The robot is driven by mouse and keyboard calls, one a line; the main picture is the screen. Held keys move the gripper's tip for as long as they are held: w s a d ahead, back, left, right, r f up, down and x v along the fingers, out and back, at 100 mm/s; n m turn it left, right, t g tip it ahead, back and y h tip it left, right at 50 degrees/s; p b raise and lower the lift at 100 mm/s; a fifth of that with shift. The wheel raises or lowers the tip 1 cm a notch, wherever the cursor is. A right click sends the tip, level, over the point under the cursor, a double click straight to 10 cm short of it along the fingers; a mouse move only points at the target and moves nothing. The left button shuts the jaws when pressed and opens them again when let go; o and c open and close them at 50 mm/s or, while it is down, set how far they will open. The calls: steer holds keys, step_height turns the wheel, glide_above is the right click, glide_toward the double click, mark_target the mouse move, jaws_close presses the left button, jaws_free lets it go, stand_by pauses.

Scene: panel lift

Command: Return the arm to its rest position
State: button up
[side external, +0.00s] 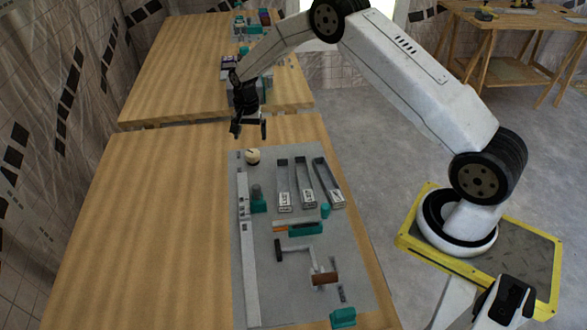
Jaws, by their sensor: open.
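My gripper (250,129) hangs at the end of my white and black arm, above the far end of the near wooden table (140,220). Its dark fingers point down and are spread apart, with nothing between them. It is past the far edge of the grey panel (285,222) that lies on the table. The gripper appears clear of the table and the panel, though its exact height cannot be told.
The panel carries a cream round knob (252,157), several metal holders (305,185), teal blocks (306,228) and a hammer-like tool (324,278). A second wooden table (175,75) with more items stands behind. The near table's left side is bare.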

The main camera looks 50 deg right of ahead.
steer(key=shift+s+a+r, duration=0.2)
steer(key=shift+r, duration=0.15)
steer(key=s+a+r+n+t, duration=0.1)
steer(key=s+a+r+n, duration=0.1)
steer(key=s, duration=0.7)
steer(key=s+a+r+n, duration=0.3)
steer(key=s+r+n, duration=0.2)
steer(key=s, duration=0.4)
steer(key=s+a+r+n+t, duration=0.1)
steer(key=s+a+r+n, duration=0.2)
steer(key=s, duration=0.6)
steer(key=shift+a+r+n+t, duration=0.15)
steer(key=shift+r+n+t, duration=0.15)
steer(key=shift+r+n, duration=0.35)
